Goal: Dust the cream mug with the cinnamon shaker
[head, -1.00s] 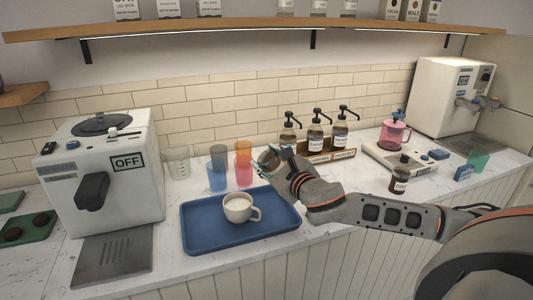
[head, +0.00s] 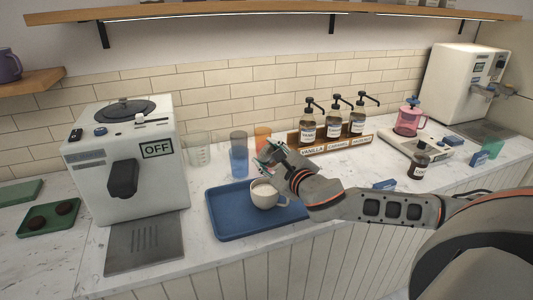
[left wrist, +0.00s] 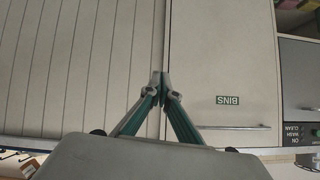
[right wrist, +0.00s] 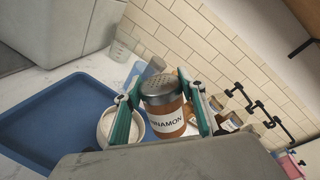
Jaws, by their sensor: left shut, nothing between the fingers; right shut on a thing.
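The cream mug (head: 263,196) stands upright on the blue tray (head: 228,226), with pale contents in it. My right gripper (head: 270,154) is above the mug and a little behind it in the head view. In the right wrist view it is shut on the cinnamon shaker (right wrist: 164,112), a jar with a perforated metal lid and a white label. The mug rim (right wrist: 104,128) shows left of the shaker there, partly behind a finger. The shaker is mostly hidden in the head view. My left gripper (left wrist: 161,84) is shut and empty in front of cabinet panels.
The white coffee machine (head: 125,160) is to the left. Pump bottles (head: 332,122) stand in a wooden rack behind right.

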